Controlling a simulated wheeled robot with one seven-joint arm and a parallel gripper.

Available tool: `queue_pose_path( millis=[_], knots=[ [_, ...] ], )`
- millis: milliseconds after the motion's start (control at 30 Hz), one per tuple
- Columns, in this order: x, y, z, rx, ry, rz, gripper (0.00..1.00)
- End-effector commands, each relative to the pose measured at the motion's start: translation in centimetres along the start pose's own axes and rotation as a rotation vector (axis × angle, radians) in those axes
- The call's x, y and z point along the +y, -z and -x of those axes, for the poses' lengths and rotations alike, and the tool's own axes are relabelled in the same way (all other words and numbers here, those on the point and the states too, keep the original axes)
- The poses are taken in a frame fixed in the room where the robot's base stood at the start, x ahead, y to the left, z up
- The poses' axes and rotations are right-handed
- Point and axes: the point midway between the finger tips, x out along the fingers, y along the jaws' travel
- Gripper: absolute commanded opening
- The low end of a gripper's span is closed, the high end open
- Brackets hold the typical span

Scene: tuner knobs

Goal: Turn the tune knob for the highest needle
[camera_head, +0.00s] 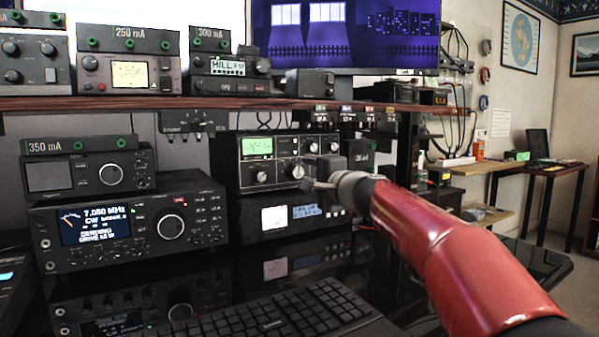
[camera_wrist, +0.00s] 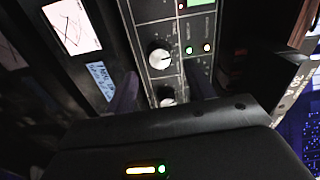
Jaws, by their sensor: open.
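The tuner (camera_head: 228,160) is a dark box with a lit green needle meter (camera_head: 257,146) and white-faced knobs along its lower front. Its left knob (camera_head: 262,177) and middle knob (camera_head: 297,171) show in the head view. In the wrist view I see a knob (camera_wrist: 159,55) beside small lights and a lower knob (camera_wrist: 167,97), partly hidden by my gripper. My gripper (camera_wrist: 163,88) is open, with its fingers on either side of the lower knob. I cannot tell whether they touch it. The needle reading and knob labels are too small to read; the head view shows my gripper (camera_head: 318,180) at the tuner's right end.
A radio with a white meter (camera_head: 275,217) sits under the tuner. A large transceiver (camera_head: 130,235) stands to the left, and a keyboard (camera_head: 265,322) lies in front. A shelf (camera_head: 290,104) runs above the tuner, carrying more devices and a screen.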

Motion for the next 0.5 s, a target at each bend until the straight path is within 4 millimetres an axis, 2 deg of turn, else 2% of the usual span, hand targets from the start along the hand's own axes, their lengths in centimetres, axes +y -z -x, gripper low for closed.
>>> queue_pose_path(
  millis=[33,200,333,500],
  knots=[
    [-0.2,0.0,-1.0,-0.002,-0.002,-0.002,0.54],
    [-0.2,0.0,-3.5,-0.002,-0.002,0.0,0.54],
    [-0.1,0.0,-4.5,-0.002,-0.002,0.002,0.54],
    [0.0,0.0,-4.9,-0.001,-0.001,0.003,0.54]
  ],
)
